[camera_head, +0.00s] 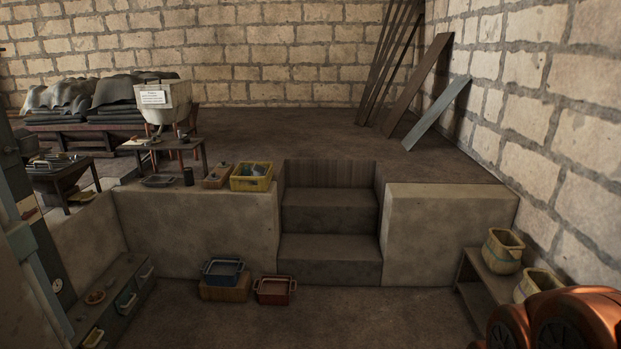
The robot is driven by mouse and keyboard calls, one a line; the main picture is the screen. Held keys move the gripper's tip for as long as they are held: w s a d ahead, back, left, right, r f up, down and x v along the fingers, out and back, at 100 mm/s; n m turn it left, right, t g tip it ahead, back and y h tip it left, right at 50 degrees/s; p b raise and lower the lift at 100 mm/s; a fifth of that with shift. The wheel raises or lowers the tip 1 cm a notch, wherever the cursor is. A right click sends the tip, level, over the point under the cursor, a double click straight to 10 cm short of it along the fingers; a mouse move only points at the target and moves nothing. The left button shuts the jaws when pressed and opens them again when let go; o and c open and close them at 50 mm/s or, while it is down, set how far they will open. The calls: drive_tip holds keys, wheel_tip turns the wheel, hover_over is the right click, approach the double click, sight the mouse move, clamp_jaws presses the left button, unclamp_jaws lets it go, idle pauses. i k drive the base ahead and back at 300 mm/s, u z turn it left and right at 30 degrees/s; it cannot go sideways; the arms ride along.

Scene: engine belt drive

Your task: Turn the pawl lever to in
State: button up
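I cannot make out a pawl lever or a belt drive in the head camera view. My gripper is not in view.
Stone steps (330,248) lead up through a low wall (448,225) to a raised floor. A blue crate (222,271) and a red crate (275,290) sit by the wall. A yellow crate (252,177) is above. A bench (483,278) stands right. The lower middle floor is clear.

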sight(26, 215)
drive_tip(key=i, duration=1.4)
drive_tip(key=u, duration=1.05)
